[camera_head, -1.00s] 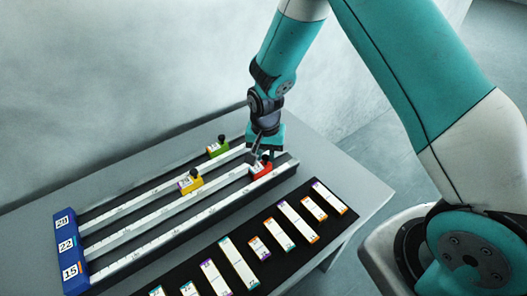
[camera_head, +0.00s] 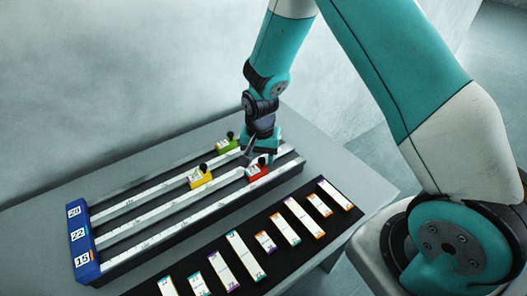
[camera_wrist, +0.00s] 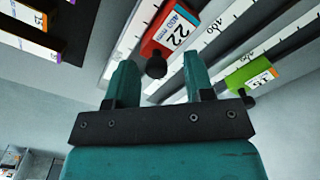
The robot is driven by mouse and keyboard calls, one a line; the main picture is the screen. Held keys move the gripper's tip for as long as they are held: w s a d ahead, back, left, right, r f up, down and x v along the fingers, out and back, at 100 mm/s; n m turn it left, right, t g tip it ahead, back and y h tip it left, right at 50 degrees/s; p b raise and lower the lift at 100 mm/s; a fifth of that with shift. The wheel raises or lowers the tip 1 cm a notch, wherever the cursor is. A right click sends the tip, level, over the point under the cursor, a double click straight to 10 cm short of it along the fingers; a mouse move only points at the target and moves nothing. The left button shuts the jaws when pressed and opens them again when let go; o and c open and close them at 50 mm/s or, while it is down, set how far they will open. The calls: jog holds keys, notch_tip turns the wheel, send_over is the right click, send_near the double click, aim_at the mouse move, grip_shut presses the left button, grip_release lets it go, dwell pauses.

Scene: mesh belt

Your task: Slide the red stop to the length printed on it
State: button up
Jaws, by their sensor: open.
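The red stop (camera_head: 258,172) sits on the nearest rail of the rack, toward its right end. In the wrist view the red stop (camera_wrist: 157,47) shows a white and blue label with 22 and what looks like 400 mm. Its black knob (camera_wrist: 156,67) lies between the fingers, with a gap on each side. My gripper (camera_wrist: 160,75) is open around the knob. In the head view my gripper (camera_head: 260,154) is low over the red stop and partly hides it. The scale reading at the stop is too small to tell.
A yellow stop (camera_head: 201,177) sits on the middle rail and a green stop (camera_head: 227,145) on the far rail, close behind my gripper. A blue end block (camera_head: 83,241) with number labels closes the rails at left. A black mat (camera_head: 272,270) with several strips lies in front.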

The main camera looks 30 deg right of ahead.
aim_at(261, 159)
notch_tip(261, 159, up, 18)
jog(key=b, duration=0.2)
jog(key=shift+f, duration=0.25)
jog(key=s+a+r+n+y, duration=0.1)
jog(key=s+a+r+n, duration=0.1)
jog(key=s+n, duration=0.2)
jog(key=s+a+r+n+y, duration=0.1)
jog(key=s+a+r+n, duration=0.2)
jog(key=s, duration=0.8)
jog(key=s+a+r+n+y, duration=0.2)
jog(key=s+a+n, duration=0.1)
jog(key=s+n, duration=0.4)
jog(key=shift+s+r, duration=0.2)
jog(key=shift+s, duration=0.55)
